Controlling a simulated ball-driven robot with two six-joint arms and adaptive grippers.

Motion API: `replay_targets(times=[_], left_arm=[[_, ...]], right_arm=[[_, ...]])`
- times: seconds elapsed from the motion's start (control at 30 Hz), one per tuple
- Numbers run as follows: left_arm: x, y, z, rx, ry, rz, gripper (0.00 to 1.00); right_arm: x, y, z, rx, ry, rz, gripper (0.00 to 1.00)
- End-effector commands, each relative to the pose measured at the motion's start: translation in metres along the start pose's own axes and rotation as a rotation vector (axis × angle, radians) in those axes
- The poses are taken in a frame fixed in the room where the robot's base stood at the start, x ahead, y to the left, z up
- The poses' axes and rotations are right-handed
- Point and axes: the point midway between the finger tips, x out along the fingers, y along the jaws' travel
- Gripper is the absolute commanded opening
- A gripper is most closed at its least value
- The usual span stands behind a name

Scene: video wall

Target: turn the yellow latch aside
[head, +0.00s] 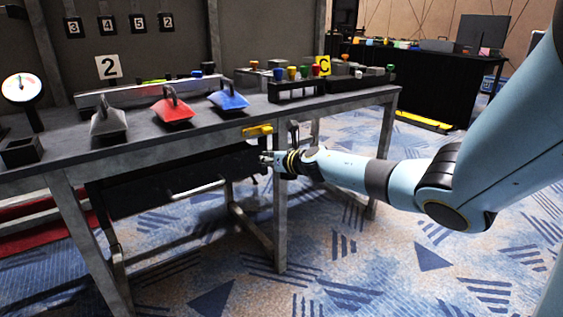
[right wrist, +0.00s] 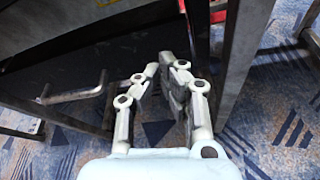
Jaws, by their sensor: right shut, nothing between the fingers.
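The yellow latch (head: 257,131) sits on the front edge of the grey workbench (head: 160,148), above a dark drawer (head: 150,190). It lies roughly level, along the edge. My right gripper (head: 266,158) is just below the latch, close to the bench leg, and looks apart from it. In the right wrist view the right gripper's fingers (right wrist: 163,70) are shut with nothing between them. Bits of yellow show at the top of that view, but I cannot tell which is the latch. My left gripper is out of view.
The drawer's metal handle (head: 198,187) sticks out left of my right gripper. Grey, red (head: 172,108) and blue (head: 229,100) handled blocks stand on the bench, with a dark rack (head: 297,90) to their right. Carpet in front is clear.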

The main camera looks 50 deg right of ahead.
Motion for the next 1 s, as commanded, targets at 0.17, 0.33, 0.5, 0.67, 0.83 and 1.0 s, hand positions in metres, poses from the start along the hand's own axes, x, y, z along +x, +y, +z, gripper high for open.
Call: replay_targets(times=[0.17,0.33,0.5,0.67,0.83,1.0], left_arm=[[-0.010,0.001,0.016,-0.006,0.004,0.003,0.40],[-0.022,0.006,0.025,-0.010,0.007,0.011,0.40],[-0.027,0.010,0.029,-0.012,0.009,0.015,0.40],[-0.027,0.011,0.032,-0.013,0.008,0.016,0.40],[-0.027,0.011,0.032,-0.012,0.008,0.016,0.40],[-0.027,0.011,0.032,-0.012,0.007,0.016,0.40]], right_arm=[[-0.028,0.004,0.005,-0.002,0.001,0.002,0.00],[-0.060,0.007,0.004,0.000,0.001,0.002,0.00],[-0.079,0.007,0.002,0.000,0.001,0.001,0.00],[-0.085,0.007,0.000,0.000,0.001,0.001,0.00],[-0.085,0.007,-0.001,0.001,0.001,0.001,0.00],[-0.085,0.007,-0.001,0.001,0.002,0.000,0.00]])
